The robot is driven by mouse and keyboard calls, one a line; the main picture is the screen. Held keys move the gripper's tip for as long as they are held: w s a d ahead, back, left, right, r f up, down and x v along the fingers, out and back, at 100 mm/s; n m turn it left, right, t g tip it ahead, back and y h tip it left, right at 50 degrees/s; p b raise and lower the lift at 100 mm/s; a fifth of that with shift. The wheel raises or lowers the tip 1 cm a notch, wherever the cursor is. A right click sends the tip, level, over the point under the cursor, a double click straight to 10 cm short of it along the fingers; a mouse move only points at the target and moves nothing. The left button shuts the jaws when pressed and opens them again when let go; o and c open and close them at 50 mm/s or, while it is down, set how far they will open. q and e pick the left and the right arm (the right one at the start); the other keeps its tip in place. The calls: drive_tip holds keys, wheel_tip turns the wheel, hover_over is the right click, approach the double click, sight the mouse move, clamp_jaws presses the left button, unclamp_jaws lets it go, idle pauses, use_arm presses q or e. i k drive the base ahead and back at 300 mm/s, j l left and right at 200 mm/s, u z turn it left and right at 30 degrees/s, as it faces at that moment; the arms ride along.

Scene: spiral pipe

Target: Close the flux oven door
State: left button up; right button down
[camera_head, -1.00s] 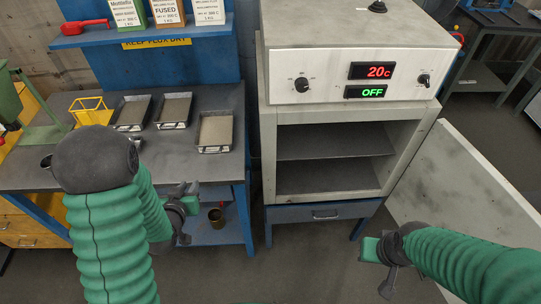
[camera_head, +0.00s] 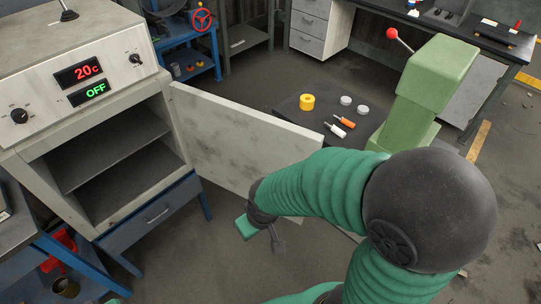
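The flux oven (camera_head: 100,125) stands at the left on a blue stand. Its display reads 20c and OFF, and its shelves look empty. Its pale grey door (camera_head: 235,135) is swung wide open, hinged on the oven's right side and reaching right into the room. My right gripper (camera_head: 258,238) is in front of the door's lower part, at the near side, and seems apart from it. Its fingers look spread with nothing between them. My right arm hides the door's lower right part. My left gripper is out of the picture.
Behind the door is a dark table (camera_head: 290,106) with a yellow roll (camera_head: 307,102), small tools and a green machine (camera_head: 425,90). A blue bench with a cup (camera_head: 66,287) is at the lower left. The floor before the oven is clear.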

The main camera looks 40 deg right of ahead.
sight(232, 145)
drive_tip(key=k+l+u, duration=0.4)
drive_tip(key=k+l, duration=0.2)
drive_tip(key=l, duration=0.65)
drive_tip(key=k+l+u, duration=0.35)
drive_tip(key=k+l, duration=0.4)
drive_tip(key=l, duration=0.35)
drive_tip(key=k+l+u, duration=0.4)
drive_tip(key=k+l, duration=0.55)
drive_tip(key=l, duration=0.25)
drive_tip(key=k+l, duration=0.1)
drive_tip(key=l, duration=0.65)
drive_tip(key=k+l, duration=0.15)
drive_tip(key=l, duration=0.25)
drive_tip(key=i+j+z, duration=0.3)
drive_tip(key=j+z, duration=0.35)
drive_tip(key=i+j+z, duration=0.15)
drive_tip(key=z, duration=0.15)
drive_tip(key=i+j+z, duration=0.1)
drive_tip(key=j+z, duration=0.25)
drive_tip(key=j, duration=0.1)
